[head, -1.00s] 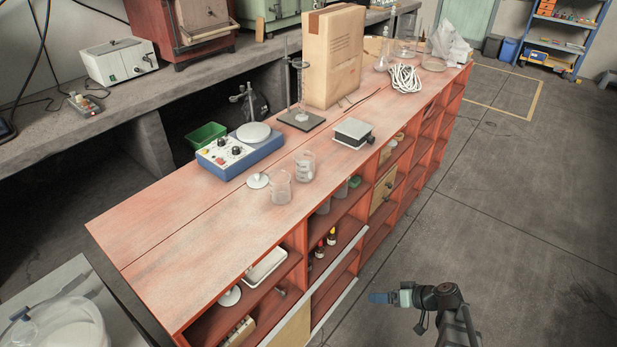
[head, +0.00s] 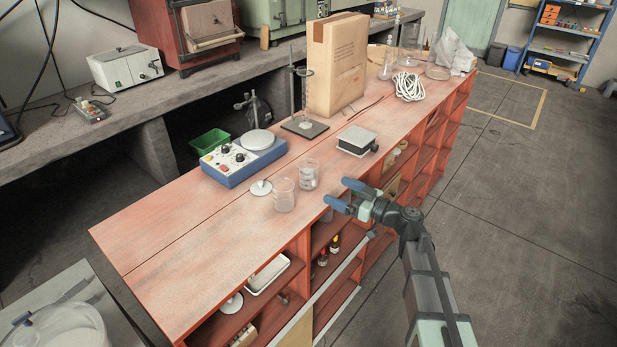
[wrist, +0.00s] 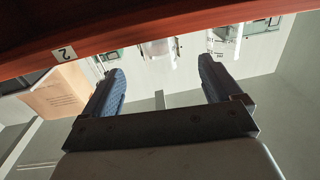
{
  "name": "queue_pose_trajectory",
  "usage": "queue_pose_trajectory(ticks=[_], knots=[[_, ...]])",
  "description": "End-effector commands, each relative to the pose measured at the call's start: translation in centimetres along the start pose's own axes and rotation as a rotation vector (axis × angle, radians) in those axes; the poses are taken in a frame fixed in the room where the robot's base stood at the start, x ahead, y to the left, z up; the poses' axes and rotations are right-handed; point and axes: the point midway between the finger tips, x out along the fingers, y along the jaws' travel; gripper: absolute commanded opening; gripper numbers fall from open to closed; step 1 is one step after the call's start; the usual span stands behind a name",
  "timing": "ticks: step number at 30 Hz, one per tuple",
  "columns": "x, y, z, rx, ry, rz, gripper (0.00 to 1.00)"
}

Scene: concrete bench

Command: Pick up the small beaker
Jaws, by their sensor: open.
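Two clear glass beakers stand upright near the bench top's front edge in the head view: a nearer beaker (head: 284,195) and a beaker with markings (head: 308,175) just behind and right of it. They are close in size, and I cannot tell surely which is the small one. My gripper (head: 343,195) is open and empty by the front edge, right of both beakers and apart from them. Its two blue fingers are spread in the wrist view (wrist: 160,85), with nothing held between them.
The red-topped bench (head: 195,245) has free room at its near left. A round white-topped object (head: 261,187) lies beside the beakers. A blue stirrer (head: 243,160), a flat grey-white device (head: 356,141) and a tall cardboard box (head: 337,65) stand behind.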

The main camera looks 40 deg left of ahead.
Motion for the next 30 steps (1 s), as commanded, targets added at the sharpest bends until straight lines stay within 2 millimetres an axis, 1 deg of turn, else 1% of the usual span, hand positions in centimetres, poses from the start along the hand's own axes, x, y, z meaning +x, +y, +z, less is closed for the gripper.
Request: queue_pose_trajectory(ticks=[1, 3, 9, 13, 20, 23, 30], knots=[[1.1, 0.1, 0.0, 0.001, 0.000, -0.001, 0.92], [2.4, 0.1, 0.1, 0.001, -0.001, -0.003, 0.92], [5.3, 0.2, 0.1, 0.002, -0.002, -0.001, 0.92], [6.3, 0.1, 0.1, 0.002, -0.002, 0.000, 0.92], [7.0, 0.1, 0.0, 0.003, -0.002, 0.000, 0.92], [7.9, 0.3, -0.1, 0.003, -0.002, 0.000, 0.92], [11.1, 0.5, -0.4, 0.003, -0.003, 0.000, 0.92]])
